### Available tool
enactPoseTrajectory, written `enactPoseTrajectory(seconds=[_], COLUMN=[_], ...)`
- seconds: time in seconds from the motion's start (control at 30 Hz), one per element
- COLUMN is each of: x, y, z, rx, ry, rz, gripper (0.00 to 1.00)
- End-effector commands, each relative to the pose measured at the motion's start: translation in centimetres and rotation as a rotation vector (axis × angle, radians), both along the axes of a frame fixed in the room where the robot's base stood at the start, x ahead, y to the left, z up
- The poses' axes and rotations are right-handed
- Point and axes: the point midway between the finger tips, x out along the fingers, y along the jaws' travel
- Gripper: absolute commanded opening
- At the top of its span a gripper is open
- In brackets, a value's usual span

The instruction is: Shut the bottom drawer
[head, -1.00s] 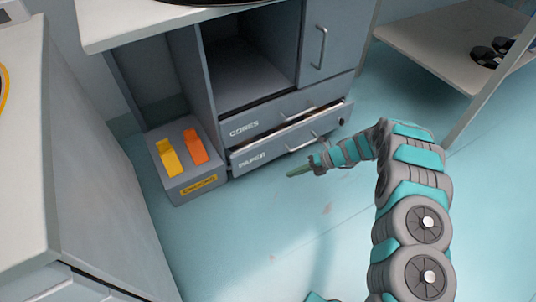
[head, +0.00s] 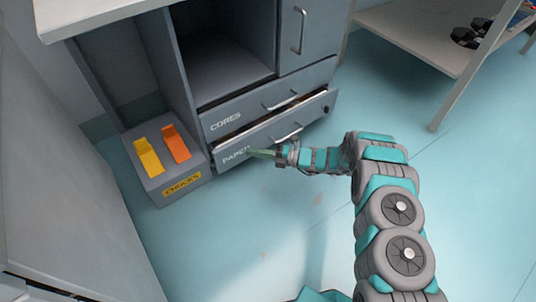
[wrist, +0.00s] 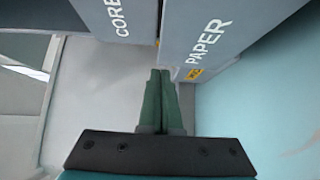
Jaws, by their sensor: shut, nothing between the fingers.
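The bottom drawer, labelled PAPER (head: 285,123), stands partly open below the CORES drawer (head: 222,121) in the head view. Its top edge juts out from the cabinet, and a dark gap shows behind it. My gripper (head: 262,153) is shut and empty, in front of the left part of the PAPER drawer's face, overlapping the label's end. In the wrist view the closed green fingers (wrist: 160,98) point toward the edge of the PAPER front (wrist: 245,25). I cannot tell whether they touch it.
A grey CHOCKS box (head: 152,190) with a yellow chock (head: 148,157) and an orange chock (head: 177,143) stands left of the drawers. A shelf table (head: 415,35) is at the upper right. The blue floor before the drawers is clear.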

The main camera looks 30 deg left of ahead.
Motion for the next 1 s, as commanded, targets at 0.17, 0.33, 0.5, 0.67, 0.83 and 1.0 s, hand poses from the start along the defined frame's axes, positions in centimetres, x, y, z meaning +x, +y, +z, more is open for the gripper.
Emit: enactPoseTrajectory(seconds=[0.17, 0.33, 0.5, 0.67, 0.83, 1.0], x=[0.4, 1.0, 1.2, 1.2, 1.2, 1.6], y=[2.5, 3.8, 4.3, 4.3, 4.4, 5.3], z=[-0.2, -0.1, -0.1, 0.0, -0.1, -0.3], rx=[0.001, 0.0, -0.001, -0.001, 0.0, 0.0], ry=[0.0, 0.0, 0.002, 0.002, 0.001, -0.001], rz=[0.003, 0.001, 0.001, 0.001, 0.001, 0.002], gripper=[0.0, 0.0, 0.0, 0.0, 0.0, 0.0])
